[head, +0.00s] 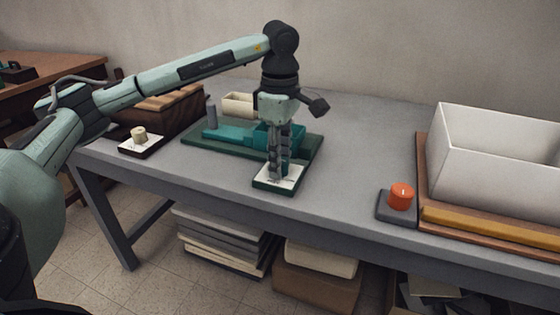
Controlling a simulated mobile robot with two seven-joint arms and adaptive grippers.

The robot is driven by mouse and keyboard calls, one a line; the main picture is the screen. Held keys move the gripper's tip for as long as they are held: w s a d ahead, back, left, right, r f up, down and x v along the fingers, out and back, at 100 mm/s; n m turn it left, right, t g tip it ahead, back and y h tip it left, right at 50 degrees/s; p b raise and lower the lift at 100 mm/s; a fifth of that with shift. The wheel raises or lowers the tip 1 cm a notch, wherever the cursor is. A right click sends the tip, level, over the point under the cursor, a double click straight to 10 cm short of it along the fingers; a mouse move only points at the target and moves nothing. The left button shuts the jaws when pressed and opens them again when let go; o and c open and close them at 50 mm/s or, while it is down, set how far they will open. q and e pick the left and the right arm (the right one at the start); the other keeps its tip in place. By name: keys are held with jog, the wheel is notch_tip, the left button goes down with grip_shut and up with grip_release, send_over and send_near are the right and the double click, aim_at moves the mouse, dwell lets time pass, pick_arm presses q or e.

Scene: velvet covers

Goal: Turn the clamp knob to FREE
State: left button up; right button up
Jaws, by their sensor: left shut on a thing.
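My left gripper (279,168) points straight down over a small dark-based block with a white dial plate (293,174) at the front edge of the table. Its fingers are shut on a knob at the middle of that plate. The fingers hide the knob, so its pointer and setting cannot be read. The plate stands just in front of a green fixture (200,142) with a teal block and bar on it. I take this to be the clamp knob; its lettering is too small to read. My right gripper is out of view.
A beige knob (140,133) on a white plate stands at the left by a wooden box (165,108). An orange knob (402,195) on a grey base stands right, beside a white bin (490,165) on a wooden board. The tabletop (350,170) between is clear.

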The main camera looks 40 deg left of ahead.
pick_arm(q)
jog(key=shift+f+m, duration=0.1)
jog(key=shift+m, duration=0.4)
jog(key=m+b, duration=0.1)
jog(key=m, duration=0.2)
jog(key=shift+m, duration=0.3)
jog(key=m+b, duration=0.1)
jog(key=m, duration=0.1)
jog(key=shift+m, duration=0.3)
jog(key=m, duration=0.3)
jog(key=shift+m+b, duration=0.4)
jog(key=m, duration=0.3)
jog(key=shift+b, duration=0.35)
jog(key=shift+m, duration=0.9)
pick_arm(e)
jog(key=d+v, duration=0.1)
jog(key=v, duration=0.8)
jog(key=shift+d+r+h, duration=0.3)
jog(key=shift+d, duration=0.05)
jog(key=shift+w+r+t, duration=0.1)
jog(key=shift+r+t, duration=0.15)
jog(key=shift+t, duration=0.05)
